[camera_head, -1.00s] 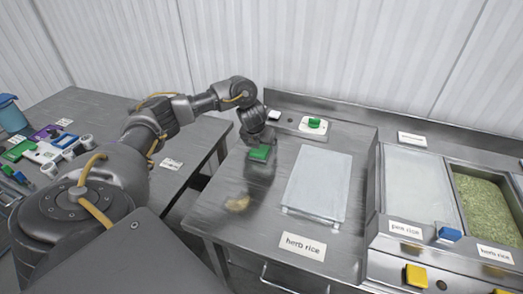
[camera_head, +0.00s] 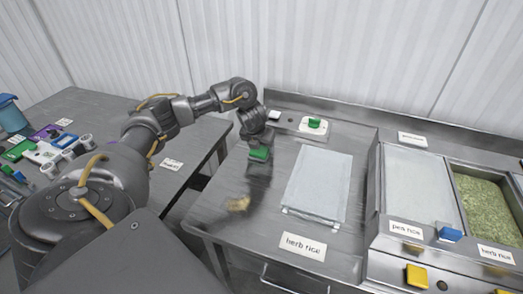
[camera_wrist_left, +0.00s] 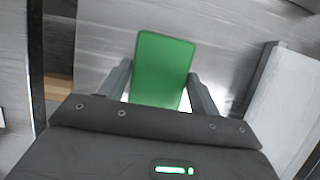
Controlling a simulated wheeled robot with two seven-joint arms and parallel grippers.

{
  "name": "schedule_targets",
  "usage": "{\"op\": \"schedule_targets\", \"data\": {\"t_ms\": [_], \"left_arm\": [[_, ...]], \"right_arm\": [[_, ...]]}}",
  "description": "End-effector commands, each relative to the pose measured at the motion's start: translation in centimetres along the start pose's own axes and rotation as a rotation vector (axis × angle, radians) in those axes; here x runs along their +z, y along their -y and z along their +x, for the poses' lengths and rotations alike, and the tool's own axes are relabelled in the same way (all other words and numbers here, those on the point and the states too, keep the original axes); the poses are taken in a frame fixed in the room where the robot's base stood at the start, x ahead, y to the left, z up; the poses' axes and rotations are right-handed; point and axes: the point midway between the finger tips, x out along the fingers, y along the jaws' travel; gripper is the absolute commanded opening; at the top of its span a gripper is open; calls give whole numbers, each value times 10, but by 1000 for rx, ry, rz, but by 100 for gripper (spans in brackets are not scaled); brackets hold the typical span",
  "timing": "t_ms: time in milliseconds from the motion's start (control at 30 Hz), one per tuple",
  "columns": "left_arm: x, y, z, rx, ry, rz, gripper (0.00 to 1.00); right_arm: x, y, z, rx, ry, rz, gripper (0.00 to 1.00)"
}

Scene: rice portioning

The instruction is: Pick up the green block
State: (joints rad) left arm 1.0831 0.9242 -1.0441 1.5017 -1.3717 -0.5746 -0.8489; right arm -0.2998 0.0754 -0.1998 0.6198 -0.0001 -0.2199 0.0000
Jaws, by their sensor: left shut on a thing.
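The green block (camera_head: 260,154) is at the end of my left arm, over the left part of the steel counter in the head view. It also fills the space between the fingers in the left wrist view (camera_wrist_left: 163,70). My left gripper (camera_head: 258,146) is shut on it, with one finger on each side of the block. Whether the block still touches the counter is hard to tell. My right gripper does not show in either view.
A pale flat board (camera_head: 318,184) lies on the counter (camera_head: 215,212) right of the gripper. A white plate with another green piece (camera_head: 314,123) is behind it. A "herb rice" label (camera_head: 303,246) is in front. Rice bins stand at right, one with green rice (camera_head: 485,203).

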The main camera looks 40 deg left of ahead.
Motion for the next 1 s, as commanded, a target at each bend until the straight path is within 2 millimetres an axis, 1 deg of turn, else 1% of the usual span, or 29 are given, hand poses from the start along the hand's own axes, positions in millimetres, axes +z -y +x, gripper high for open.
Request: {"op": "schedule_targets", "data": {"t_ms": [33,67,100,300,433,567,667,700,800,933,1000], "left_arm": [[0,0,0,0,0,0,43],[0,0,0,0,0,0,39],[0,0,0,0,0,0,38],[0,0,-1,0,0,0,38],[3,0,-6,0,1,0,38],[8,1,-16,-2,5,0,38],[18,0,-37,-1,8,0,38],[17,4,-52,-1,8,6,38],[10,13,-81,-2,8,9,38],[0,24,-115,-1,7,8,38],[-14,33,-126,-2,4,11,38]], "right_arm": [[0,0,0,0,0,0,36],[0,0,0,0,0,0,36],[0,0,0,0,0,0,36],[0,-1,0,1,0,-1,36],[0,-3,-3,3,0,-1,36],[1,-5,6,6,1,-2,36],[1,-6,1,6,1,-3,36],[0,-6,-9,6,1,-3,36],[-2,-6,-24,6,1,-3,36],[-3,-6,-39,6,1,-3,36],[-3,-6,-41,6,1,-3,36]]}}
